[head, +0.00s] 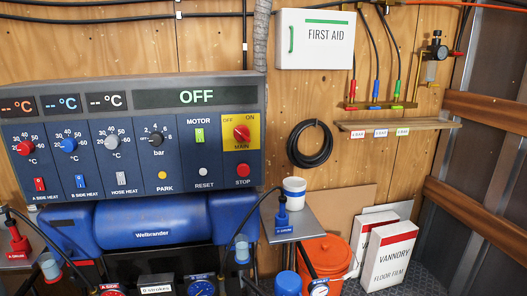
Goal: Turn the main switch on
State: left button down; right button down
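The main switch (241,133) is a red rotary knob on a yellow plate at the upper right of the dark blue control panel (180,185). The plate reads OFF on its left, ON on its right and MAIN below. The green display (197,97) reads OFF. The three temperature displays at the left show dashes. A red STOP button (243,170) sits just below the switch plate. Neither of my grippers shows in the head view, and nothing covers the switch.
An orange bucket (325,258) and white boxes (388,254) stand on the floor. The space before the panel looks clear.

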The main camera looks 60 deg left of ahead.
aim_at(242, 133)
jog(key=u, duration=1.9)
jog(key=j+u, duration=0.2)
jog(key=i+l, duration=0.05)
